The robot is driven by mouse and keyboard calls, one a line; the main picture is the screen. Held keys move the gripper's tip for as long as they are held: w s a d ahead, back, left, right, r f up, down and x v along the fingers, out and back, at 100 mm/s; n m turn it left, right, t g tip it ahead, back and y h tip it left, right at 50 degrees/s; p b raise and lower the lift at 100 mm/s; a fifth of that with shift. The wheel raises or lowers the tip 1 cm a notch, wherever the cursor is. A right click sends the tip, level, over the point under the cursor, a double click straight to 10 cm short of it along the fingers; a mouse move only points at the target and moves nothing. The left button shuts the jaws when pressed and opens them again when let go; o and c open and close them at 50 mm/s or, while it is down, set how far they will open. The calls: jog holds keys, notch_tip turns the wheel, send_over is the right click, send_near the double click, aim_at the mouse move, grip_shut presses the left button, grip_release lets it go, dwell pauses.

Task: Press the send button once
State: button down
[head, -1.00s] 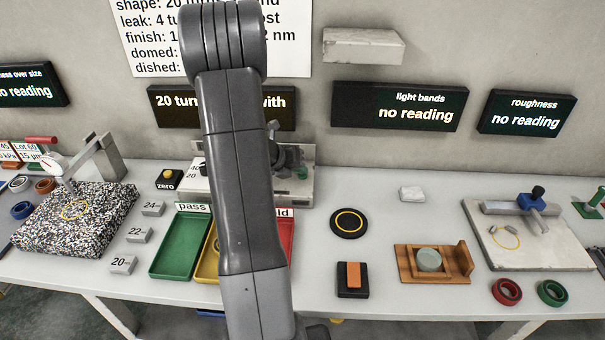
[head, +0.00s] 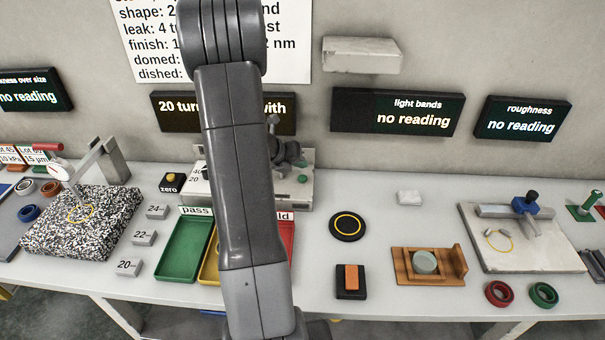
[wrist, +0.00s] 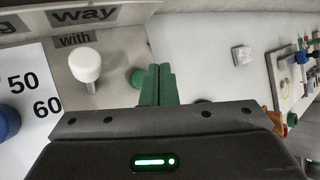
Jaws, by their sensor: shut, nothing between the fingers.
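A round green button (head: 302,179) sits on the right end of the grey machine behind the trays in the head view. In the wrist view the green button (wrist: 137,78) shows just left of my fingertips, partly covered by them. No label reading "send" is legible. My gripper (wrist: 159,70) has its green fingers together and empty, pointing toward the machine plate. I cannot tell whether the fingertips touch the button.
A white knob (wrist: 86,65) stands left of the fingers, near a "with" label. A blue knob (wrist: 8,122) is at the left edge. On the bench are a green tray (head: 184,250), a black disc (head: 347,238) and a wooden fixture (head: 403,264).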

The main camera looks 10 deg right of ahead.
aim_at(300, 179)
jog(key=shift+r+p, duration=1.05)
jog(key=shift+r, duration=0.5)
